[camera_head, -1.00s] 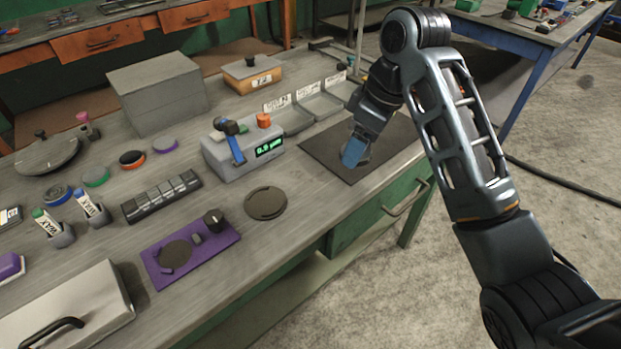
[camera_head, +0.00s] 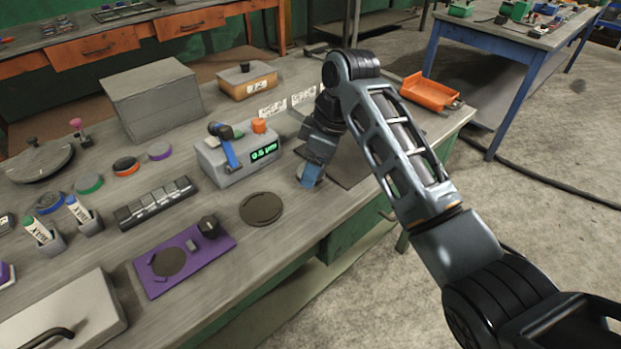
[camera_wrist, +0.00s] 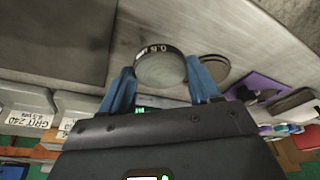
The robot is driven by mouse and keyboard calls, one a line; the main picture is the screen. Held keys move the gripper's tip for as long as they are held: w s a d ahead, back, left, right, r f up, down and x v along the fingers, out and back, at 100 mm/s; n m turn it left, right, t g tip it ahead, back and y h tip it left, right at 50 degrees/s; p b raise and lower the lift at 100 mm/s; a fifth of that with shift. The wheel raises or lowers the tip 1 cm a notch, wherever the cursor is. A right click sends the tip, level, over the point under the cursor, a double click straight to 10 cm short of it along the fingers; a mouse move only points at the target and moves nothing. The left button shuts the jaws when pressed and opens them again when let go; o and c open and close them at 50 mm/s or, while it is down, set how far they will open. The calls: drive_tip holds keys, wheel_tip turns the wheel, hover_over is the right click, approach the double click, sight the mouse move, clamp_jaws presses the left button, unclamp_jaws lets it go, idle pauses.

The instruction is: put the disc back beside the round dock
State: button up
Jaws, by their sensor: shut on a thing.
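The disc (camera_wrist: 162,70) is pale grey with a dark rim marked "0.5". It sits between the two blue fingers of my gripper (camera_wrist: 163,84), which is shut on it. In the head view my gripper (camera_head: 311,174) is low over the bench, between the grey display box and the dark mat, mostly hiding the disc. The round dock (camera_head: 262,208), a flat dark circle on the bench, is left of and nearer than my gripper. In the wrist view the dock (camera_wrist: 214,66) shows just right of the disc, partly behind a finger. I cannot tell whether the disc touches the bench.
A grey box with a green display (camera_head: 232,160) stands left of my gripper. A purple plate (camera_head: 225,243) with a black knob lies left of the dock. A dark mat (camera_head: 352,172) lies to the right, with an orange tray (camera_head: 430,92) beyond. Bare bench surrounds the dock.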

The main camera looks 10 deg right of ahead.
sight(310, 192)
drive_tip(key=shift+w+a+f, duration=0.15)
drive_tip(key=shift+a+f, duration=0.15)
drive_tip(key=shift+a, duration=0.05)
drive_tip(key=shift+f+p, duration=0.3)
drive_tip(key=shift+f, duration=1.6)
drive_tip(key=shift+f, duration=0.15)
drive_tip(key=o, duration=1.5)
drive_tip(key=b+v, duration=0.1)
drive_tip(key=v, duration=1.1)
